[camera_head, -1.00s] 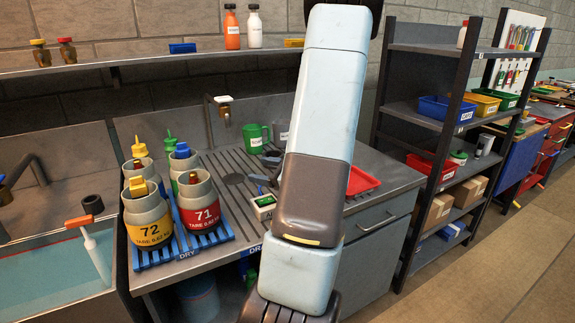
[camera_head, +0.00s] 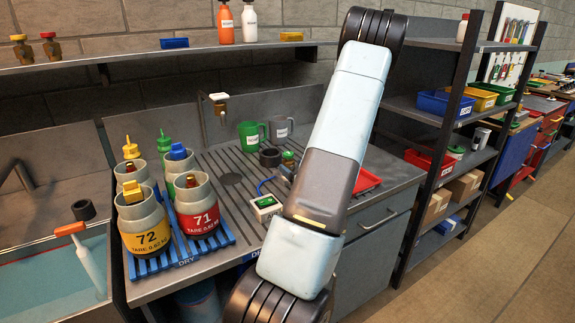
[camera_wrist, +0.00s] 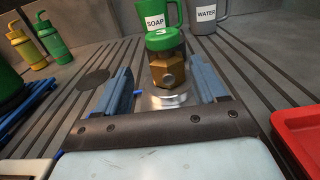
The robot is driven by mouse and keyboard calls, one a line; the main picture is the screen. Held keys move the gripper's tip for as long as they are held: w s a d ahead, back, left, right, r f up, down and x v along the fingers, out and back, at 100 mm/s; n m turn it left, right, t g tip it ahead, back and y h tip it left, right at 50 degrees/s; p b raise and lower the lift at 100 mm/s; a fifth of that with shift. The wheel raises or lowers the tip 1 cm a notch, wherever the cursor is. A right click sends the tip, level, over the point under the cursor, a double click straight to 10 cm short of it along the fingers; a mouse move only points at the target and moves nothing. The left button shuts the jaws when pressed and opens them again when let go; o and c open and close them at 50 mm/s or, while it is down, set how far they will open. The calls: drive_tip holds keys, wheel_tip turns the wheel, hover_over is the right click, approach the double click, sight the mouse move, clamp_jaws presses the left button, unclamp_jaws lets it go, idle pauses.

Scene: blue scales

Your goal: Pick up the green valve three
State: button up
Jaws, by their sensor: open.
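The green valve (camera_wrist: 168,72) has a green cap on a faceted brass body with a dark band between. My gripper (camera_wrist: 164,88) is open, with one blue finger to the left of the valve and one to the right. The valve is between and slightly beyond the fingertips, with gaps on both sides. A shiny round base shows below it. Most of my gripper is hidden behind my arm in the head view.
A green SOAP mug (camera_wrist: 158,18) and a grey WATER mug (camera_wrist: 207,16) stand close behind the valve. A red tray (camera_wrist: 298,135) is to the right. A dark ring (camera_head: 270,157) and a small device with a green display (camera_head: 264,204) are to the left.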

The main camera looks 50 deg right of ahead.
sight(285, 159)
drive_tip(key=shift+d+x, duration=0.2)
drive_tip(key=shift+x, duration=1.5)
drive_tip(key=shift+d+x, duration=0.2)
drive_tip(key=shift+x, duration=1.55)
drive_tip(key=shift+s, duration=0.2)
drive_tip(key=shift+c, duration=0.2)
drive_tip(key=c, duration=1.2)
drive_tip(key=shift+r, duration=0.15)
drive_tip(key=shift+c, duration=0.2)
drive_tip(key=shift+r, duration=0.65)
drive_tip(key=s+a+r, duration=0.1)
drive_tip(key=s+r, duration=1)
drive_tip(key=s, duration=0.3)
drive_tip(key=shift+r, duration=0.2)
